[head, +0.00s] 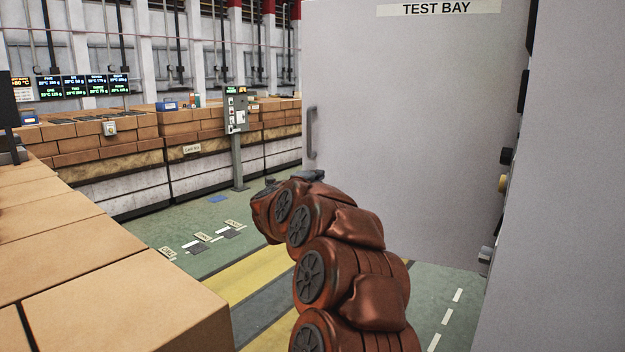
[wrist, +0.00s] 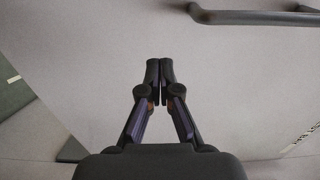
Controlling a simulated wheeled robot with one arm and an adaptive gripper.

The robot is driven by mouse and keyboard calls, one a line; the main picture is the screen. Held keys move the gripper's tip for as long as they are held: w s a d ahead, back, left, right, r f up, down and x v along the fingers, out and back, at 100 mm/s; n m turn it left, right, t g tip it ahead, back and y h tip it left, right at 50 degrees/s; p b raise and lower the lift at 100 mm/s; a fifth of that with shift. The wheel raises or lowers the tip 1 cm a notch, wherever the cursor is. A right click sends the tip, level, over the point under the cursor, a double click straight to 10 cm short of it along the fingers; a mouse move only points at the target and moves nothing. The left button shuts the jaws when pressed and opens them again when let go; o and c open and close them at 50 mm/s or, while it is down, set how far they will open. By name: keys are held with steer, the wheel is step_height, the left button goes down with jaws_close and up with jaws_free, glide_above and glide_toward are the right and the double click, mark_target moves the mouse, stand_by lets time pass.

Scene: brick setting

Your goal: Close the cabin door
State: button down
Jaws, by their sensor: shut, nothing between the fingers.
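The cabin door (head: 420,130) is a large light-grey panel with a "TEST BAY" label along its top. It stands swung out from the grey cabin body (head: 570,200) at the right. The cabin opening is not visible. A dark bar handle (head: 311,133) is at the door's left edge; the handle (wrist: 250,17) also crosses the top right of the wrist view. My gripper (wrist: 160,64) is shut and empty, in front of the pale door surface and apart from the handle. I cannot tell whether its fingertips touch the door.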

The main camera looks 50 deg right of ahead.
mark_target(328, 168)
steer(key=x, duration=0.5)
steer(key=shift+s+d+r, duration=0.1)
steer(key=shift+r, duration=0.05)
steer(key=shift+d+p, duration=0.2)
steer(key=shift+p, duration=0.1)
steer(key=shift+d, duration=0.1)
